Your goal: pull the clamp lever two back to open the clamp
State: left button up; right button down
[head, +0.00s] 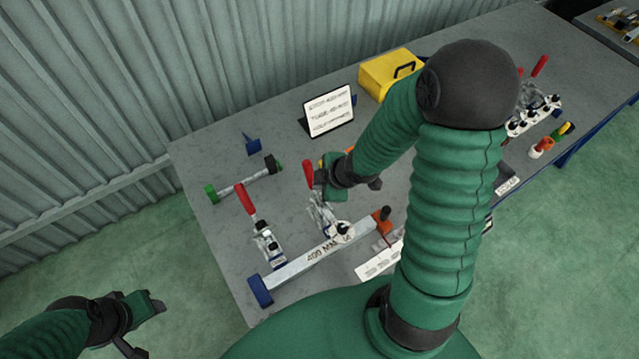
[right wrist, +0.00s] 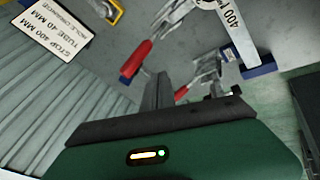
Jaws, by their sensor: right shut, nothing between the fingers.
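Two toggle clamps with red levers stand on the grey bench. One red lever (head: 245,199) rises upright at the left, above its metal clamp (head: 268,243). The other red lever (head: 308,174) stands upright beside my right gripper (head: 326,188). In the right wrist view, the larger red lever (right wrist: 135,59) lies just beyond the shut, empty fingers (right wrist: 157,88), and a second red lever (right wrist: 181,93) shows to their right. I cannot tell whether the fingers touch a lever. No number marking either lever is legible. My left gripper (head: 148,328) is open and empty, off the bench.
A long bar marked 400 MM (head: 315,257) lies in front of the clamps, with a blue end block (head: 260,290). A sign (head: 328,110) and a yellow case (head: 388,75) stand behind. A rod with green end (head: 240,184) lies at left. My right arm hides the bench's middle.

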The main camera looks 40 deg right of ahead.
aim_at(312, 179)
pick_arm(q)
jog(key=shift+d+f, duration=0.25)
jog(key=shift+f, duration=0.2)
pick_arm(e)
jog(key=w+f, duration=0.2)
jog(key=w+d+f, duration=0.1)
jog(key=w+f, duration=0.1)
jog(key=w+d+f, duration=0.1)
jog(key=w+f, duration=0.1)
jog(key=f, duration=0.1)
jog(key=shift+w, duration=0.15)
